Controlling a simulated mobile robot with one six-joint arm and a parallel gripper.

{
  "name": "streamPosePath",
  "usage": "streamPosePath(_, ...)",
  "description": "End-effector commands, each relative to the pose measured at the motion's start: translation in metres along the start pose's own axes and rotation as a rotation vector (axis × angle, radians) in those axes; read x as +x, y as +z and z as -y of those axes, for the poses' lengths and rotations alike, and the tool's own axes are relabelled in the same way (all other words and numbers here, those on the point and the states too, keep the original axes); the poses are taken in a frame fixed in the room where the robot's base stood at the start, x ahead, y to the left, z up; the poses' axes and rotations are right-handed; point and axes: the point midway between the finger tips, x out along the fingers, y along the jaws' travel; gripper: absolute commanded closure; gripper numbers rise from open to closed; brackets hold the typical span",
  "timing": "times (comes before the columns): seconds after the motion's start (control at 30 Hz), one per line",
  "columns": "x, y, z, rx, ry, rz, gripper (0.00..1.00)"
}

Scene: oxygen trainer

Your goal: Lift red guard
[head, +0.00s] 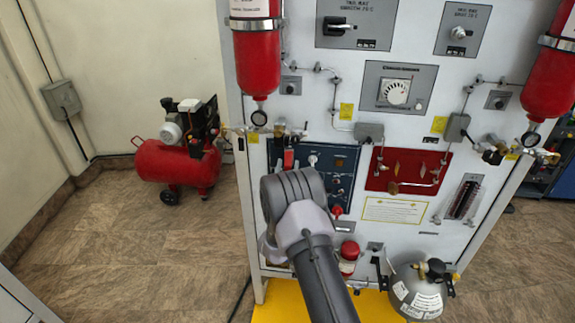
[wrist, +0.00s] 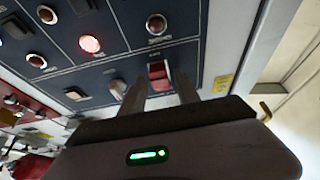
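The red guard (wrist: 158,70) is a small red cover on the dark blue switch panel. In the wrist view it sits just beyond and between my two fingertips. My gripper (wrist: 161,84) is open, with a finger on either side of the guard's lower part in the picture. I cannot tell whether a finger touches it. In the head view the red guard (head: 288,160) shows at the upper left of the blue panel (head: 345,158), just above my arm. My gripper's fingers are hidden behind my arm there.
Beside the guard are a metal toggle (wrist: 117,88), a lit red lamp (wrist: 90,43) and other lamps. A red cylinder (head: 257,60) hangs above the blue panel. A grey gas bottle (head: 415,290) stands low right. A red compressor (head: 180,165) stands left on open floor.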

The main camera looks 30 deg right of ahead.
Motion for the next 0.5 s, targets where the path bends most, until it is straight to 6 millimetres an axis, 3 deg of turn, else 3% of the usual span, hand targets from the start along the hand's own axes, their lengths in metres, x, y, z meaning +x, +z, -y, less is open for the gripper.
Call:
streamPosePath(0.33,0.0055,0.0000,-0.0002,0.000,0.000,0.000,0.62)
streamPosePath(0.5,0.0054,-0.0002,-0.0001,0.000,0.000,0.000,0.93)
